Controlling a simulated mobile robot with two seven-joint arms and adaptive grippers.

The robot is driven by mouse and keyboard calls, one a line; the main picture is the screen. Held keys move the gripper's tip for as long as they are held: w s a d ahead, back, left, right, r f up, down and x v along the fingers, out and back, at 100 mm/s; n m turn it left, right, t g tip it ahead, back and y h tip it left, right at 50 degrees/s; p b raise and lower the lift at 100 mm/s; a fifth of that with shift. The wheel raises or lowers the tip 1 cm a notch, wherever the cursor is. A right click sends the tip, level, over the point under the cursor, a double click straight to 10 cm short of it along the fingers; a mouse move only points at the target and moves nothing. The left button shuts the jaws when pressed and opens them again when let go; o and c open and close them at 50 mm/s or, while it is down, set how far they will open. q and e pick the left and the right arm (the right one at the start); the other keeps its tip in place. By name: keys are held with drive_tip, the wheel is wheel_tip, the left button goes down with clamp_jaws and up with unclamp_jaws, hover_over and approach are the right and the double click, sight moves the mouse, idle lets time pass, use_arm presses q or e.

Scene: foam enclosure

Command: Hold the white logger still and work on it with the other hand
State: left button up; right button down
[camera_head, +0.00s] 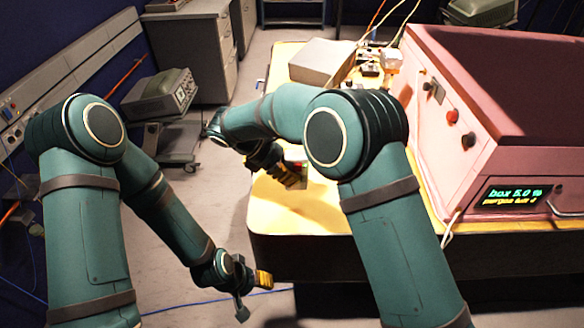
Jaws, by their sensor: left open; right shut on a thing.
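My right gripper (291,176) is low over the near left part of the yellow table (325,208). It is shut on a small, pale thing (300,168) with a bit of red and green, mostly hidden by the fingers and arm. I cannot tell if this is the white logger. A small white box (391,59) stands at the back of the table beside the pink enclosure; I cannot tell what it is either. My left gripper (253,294) is open and empty, off the table's near left corner and apart from everything.
The pink enclosure (430,150) with knobs and a lit display (512,196) fills the table's right side. A grey box (321,61) and cables lie at the back. An old instrument (162,95) stands on a cart at the left. The floor left of the table is mostly clear.

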use_arm(q)
drive_tip(key=shift+f+b, duration=0.8)
use_arm(e)
drive_tip(key=shift+f, duration=2.35)
use_arm(q)
clamp_jaws()
